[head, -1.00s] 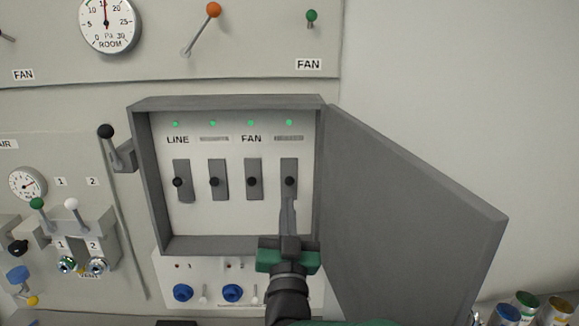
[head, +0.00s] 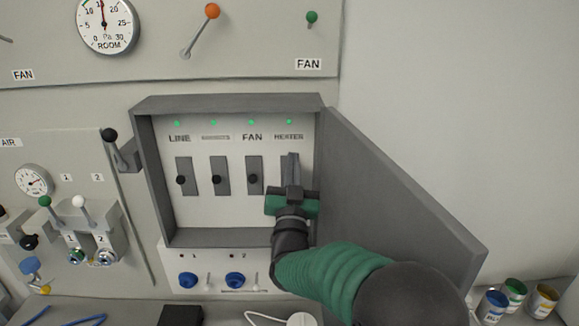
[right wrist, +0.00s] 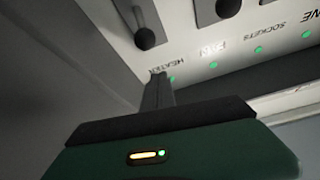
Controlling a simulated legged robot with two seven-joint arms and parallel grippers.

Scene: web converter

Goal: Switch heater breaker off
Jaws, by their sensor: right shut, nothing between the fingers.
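The heater breaker (head: 284,172) is the rightmost of the grey switch plates in the open box. Its label HEATER (head: 289,137) and lit green lamp (head: 289,122) show above it. My right gripper (head: 292,158) is shut and empty, its narrow fingertips in front of the heater plate and hiding its knob in the head view. In the right wrist view the black heater knob (right wrist: 145,39) shows apart from the fingers (right wrist: 157,88), which point toward the label. I cannot tell whether the fingers touch the panel. My left gripper is not in view.
The fan breaker (head: 255,179) is just left of my gripper, with more breakers beyond it. The grey box door (head: 400,190) hangs open on the right. The box's grey frame (head: 147,180) surrounds the panel. Paint cans (head: 514,290) stand at lower right.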

